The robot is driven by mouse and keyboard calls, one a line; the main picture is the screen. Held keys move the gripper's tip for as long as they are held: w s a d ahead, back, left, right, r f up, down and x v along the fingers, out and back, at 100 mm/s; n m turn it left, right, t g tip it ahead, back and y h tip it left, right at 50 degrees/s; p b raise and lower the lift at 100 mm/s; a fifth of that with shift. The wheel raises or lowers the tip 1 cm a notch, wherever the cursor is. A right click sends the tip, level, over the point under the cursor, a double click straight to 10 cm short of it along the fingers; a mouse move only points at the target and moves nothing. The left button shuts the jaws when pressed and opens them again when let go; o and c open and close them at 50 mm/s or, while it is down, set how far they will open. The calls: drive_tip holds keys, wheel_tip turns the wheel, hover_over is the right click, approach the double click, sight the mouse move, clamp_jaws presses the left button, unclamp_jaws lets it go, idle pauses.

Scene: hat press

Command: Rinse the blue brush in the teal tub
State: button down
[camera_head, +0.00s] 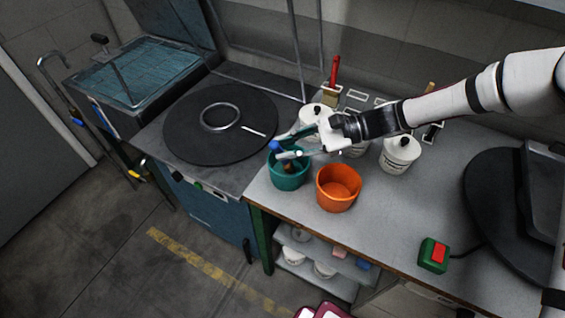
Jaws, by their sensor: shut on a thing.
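The teal tub (289,181) stands on the grey bench near its left end. My gripper (284,151) is over the tub and shut on the blue brush (275,146). The brush's blue handle shows at the fingertips, and a brown part of it shows lower, within the outline of the tub's opening. I cannot tell whether the bristles touch anything inside the tub. My fingers hide part of the handle and the tub's far rim.
An orange tub (338,188) stands just right of the teal one. White lidded pots (400,153) and a red-handled brush (333,76) are behind. A green box with a red button (434,254) sits at the front edge. A round black plate (220,124) lies left.

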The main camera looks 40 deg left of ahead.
wheel_tip(320, 180, up, 9)
drive_tip(key=p, duration=0.1)
drive_tip(key=shift+p, duration=0.35)
idle(0.6)
idle(2.0)
wheel_tip(320, 180, up, 4)
drive_tip(key=shift+r+p, duration=0.1)
drive_tip(key=shift+p, duration=0.2)
idle(0.9)
